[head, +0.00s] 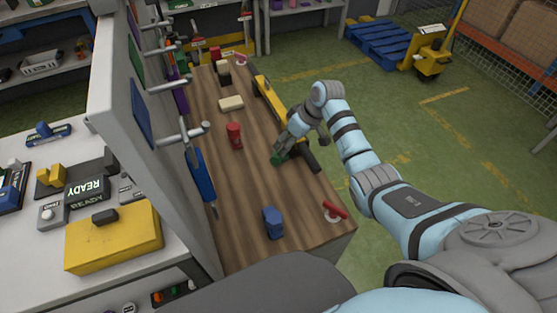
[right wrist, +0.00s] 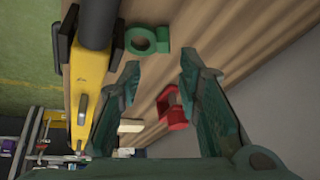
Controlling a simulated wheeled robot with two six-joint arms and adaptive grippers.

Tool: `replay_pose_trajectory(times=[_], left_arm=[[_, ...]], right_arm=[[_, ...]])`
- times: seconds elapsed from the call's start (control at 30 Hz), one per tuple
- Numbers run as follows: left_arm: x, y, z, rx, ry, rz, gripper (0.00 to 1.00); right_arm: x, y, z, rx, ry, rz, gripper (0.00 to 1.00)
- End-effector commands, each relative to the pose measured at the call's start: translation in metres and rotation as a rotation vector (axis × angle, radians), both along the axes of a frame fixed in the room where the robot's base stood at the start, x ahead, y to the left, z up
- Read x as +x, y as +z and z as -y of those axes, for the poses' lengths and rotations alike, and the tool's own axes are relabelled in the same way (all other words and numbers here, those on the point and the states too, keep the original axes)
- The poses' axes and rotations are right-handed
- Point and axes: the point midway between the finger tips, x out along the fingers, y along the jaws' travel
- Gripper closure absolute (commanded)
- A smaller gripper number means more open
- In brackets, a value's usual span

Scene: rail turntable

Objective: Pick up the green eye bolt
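The green eye bolt (right wrist: 147,41) lies on the wooden bench top (right wrist: 187,20) in the right wrist view, its ring toward the left. My right gripper (right wrist: 160,72) is open and empty, its dark green fingers apart. The bolt shows just beyond the fingertips, nearer the left finger, and is not between them. In the head view my right gripper (head: 283,154) is low over the bench beside the long yellow tool (head: 268,96). Its green fingers and the bolt are hard to tell apart there. My left gripper is not in view.
A red piece (head: 235,135), a cream block (head: 231,103) and a blue piece (head: 272,222) stand on the bench. A red-handled item (head: 334,210) is at its near right corner. A tool panel (head: 128,115) rises along the left. The yellow tool lies close to my gripper.

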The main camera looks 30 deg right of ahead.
Motion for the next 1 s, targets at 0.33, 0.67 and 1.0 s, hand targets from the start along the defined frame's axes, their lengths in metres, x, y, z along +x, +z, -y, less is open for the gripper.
replay_pose_trajectory(times=[0.33, 0.67, 1.0], left_arm=[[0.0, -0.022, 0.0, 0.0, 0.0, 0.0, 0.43], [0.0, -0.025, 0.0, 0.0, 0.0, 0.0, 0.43], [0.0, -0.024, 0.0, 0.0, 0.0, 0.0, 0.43]], right_arm=[[0.016, -0.058, -0.014, 0.0, -0.002, -0.001, 0.68], [0.021, -0.069, -0.018, -0.003, -0.001, 0.001, 0.71], [0.021, -0.068, -0.018, -0.002, -0.001, 0.002, 1.0]])
